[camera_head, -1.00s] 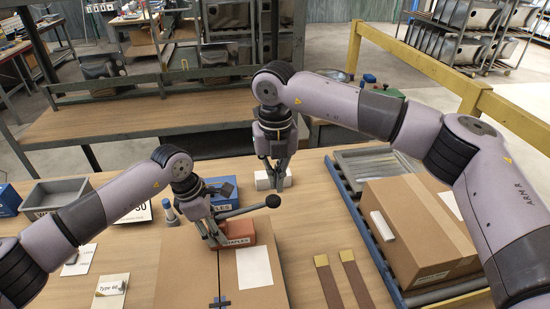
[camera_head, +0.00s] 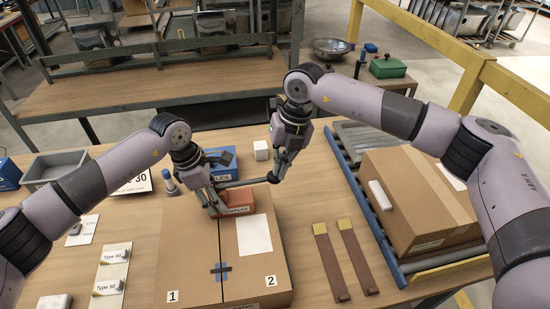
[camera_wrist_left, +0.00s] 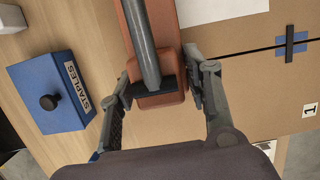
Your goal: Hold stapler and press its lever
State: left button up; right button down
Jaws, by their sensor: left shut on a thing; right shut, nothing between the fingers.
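The orange-red stapler (camera_head: 262,196) lies on the cardboard box (camera_head: 190,265); it also shows in the left wrist view (camera_wrist_left: 168,101). Its long dark grey lever (camera_head: 243,183) reaches right above the body. My left gripper (camera_head: 212,207) is shut on the stapler body, one finger on each side in the left wrist view (camera_wrist_left: 158,92). My right gripper (camera_head: 274,181) is shut and empty, pointing down at the lever's far end. It covers the black knob there; I cannot tell whether it touches.
A blue STAPLES box (camera_head: 219,164) and a small white block (camera_head: 261,150) stand behind the stapler. A grey bin (camera_head: 55,166) is at left. A roller conveyor (camera_head: 372,134) with a carton (camera_head: 425,205) is at right. Two brown strips (camera_head: 340,260) lie on the table.

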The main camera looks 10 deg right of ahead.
pick_arm(q)
jog(key=shift+s+d, duration=0.1)
pick_arm(e)
jog(key=shift+s+d+f+y, duration=0.1)
jog(key=shift+d+f+y, duration=0.1)
jog(key=shift+f+y, duration=0.4)
jog(key=shift+s+d+f+y, duration=0.15)
jog(key=shift+f+y, duration=0.15)
jog(key=shift+f, duration=0.55)
jog(key=shift+w, duration=0.1)
jog(key=v, duration=1.4)
jog(key=shift+a+r, duration=0.3)
jog(key=shift+r, duration=0.1)
jog(key=shift+w, duration=0.1)
pick_arm(q)
jog(key=o, duration=1.2)
jog(key=shift+c, duration=0.2)
